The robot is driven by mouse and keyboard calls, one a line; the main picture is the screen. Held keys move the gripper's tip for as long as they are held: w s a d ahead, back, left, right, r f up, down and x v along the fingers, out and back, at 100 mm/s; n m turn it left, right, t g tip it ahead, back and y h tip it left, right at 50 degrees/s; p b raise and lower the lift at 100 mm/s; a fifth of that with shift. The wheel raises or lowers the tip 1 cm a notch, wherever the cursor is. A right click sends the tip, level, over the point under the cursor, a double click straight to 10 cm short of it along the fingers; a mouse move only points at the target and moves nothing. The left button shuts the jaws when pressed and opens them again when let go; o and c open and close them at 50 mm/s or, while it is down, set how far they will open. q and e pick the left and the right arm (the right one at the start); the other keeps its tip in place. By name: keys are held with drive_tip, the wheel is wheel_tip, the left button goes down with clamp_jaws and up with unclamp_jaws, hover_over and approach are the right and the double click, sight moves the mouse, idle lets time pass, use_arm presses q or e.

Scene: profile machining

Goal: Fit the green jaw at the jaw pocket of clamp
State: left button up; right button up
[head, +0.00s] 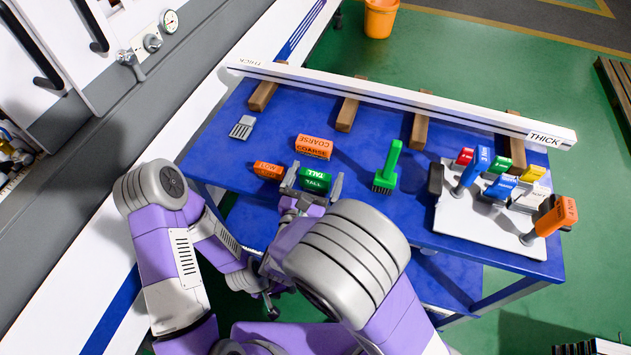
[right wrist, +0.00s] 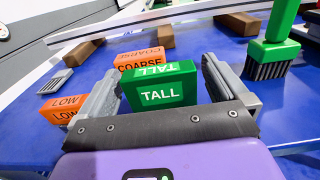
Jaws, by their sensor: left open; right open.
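The green jaw (head: 314,180), a block lettered TALL, rests on the blue table. My right gripper (head: 314,187) is open, with one finger on either side of it. In the right wrist view the green jaw (right wrist: 161,88) shows between the spread fingers (right wrist: 165,90), with a visible gap on the right; contact on the left is unclear. My left gripper (head: 258,288) is low, in front of the table edge, partly hidden by my right arm, and open. A white plate (head: 460,222) at the right carries colored-handled clamp hardware; I cannot make out the jaw pocket.
An orange COARSE block (head: 314,147) lies just behind the green jaw, and an orange LOW block (head: 268,170) to its left. A long white THICK profile (head: 400,98) lies on wooden blocks along the back.

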drive_tip(key=shift+x, duration=1)
drive_tip(key=shift+c, duration=0.2)
drive_tip(key=c, duration=1.1)
wheel_tip(320, 180, up, 10)
drive_tip(key=p, duration=0.4)
drive_tip(key=shift+r, duration=0.1)
drive_tip(key=shift+c, duration=0.3)
drive_tip(key=shift+s, duration=0.15)
drive_tip(key=s+r+p, duration=0.4)
drive_tip(key=s, duration=1)
drive_tip(key=shift+s+p, duration=0.4)
